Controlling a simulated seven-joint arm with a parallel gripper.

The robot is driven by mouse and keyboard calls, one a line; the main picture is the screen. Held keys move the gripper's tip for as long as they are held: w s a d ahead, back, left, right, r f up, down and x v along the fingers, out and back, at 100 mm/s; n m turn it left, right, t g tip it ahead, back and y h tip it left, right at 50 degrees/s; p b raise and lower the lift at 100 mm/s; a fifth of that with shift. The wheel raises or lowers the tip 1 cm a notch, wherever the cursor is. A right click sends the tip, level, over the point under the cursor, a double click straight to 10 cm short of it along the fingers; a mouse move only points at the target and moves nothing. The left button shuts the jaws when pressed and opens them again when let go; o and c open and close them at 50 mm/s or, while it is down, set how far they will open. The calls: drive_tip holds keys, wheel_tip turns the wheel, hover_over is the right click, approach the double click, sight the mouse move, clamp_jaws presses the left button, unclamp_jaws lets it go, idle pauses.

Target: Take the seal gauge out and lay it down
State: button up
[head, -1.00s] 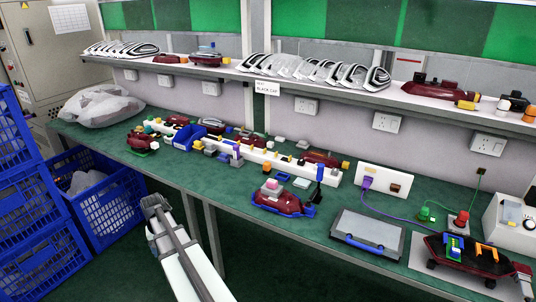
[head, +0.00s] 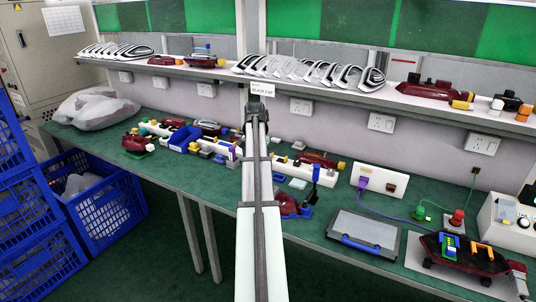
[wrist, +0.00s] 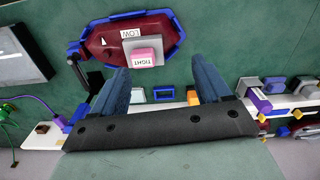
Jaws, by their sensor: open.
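A dark red tail lamp (wrist: 105,43) in a blue-rimmed cradle (wrist: 117,14) lies on the green bench in the wrist view. A grey block with a pink top marked "TIGHT" (wrist: 146,58) sits on it, next to a "LOW" label; I take this to be the seal gauge. My gripper (wrist: 160,66) is open and empty, its two blue-grey fingers spread to either side of the pink block's line. Whether they reach its height, I cannot tell. In the head view my arm hides the block and much of the lamp (head: 287,204).
A grey flat case (head: 363,235) with a blue handle lies right of the lamp. A white rail (head: 283,161) with small parts runs behind. A shelf of lamp covers (head: 310,72) hangs above.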

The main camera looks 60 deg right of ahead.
drive_tip(key=s+d+r+m, duration=0.1)
drive_tip(key=s+d+r, duration=0.1)
drive_tip(key=s+d, duration=0.15)
drive_tip(key=f, duration=1.3)
drive_tip(key=shift+a, duration=0.2)
drive_tip(key=c, duration=1.3)
drive_tip(key=shift+r, duration=1.65)
drive_tip(key=shift+r, duration=0.85)
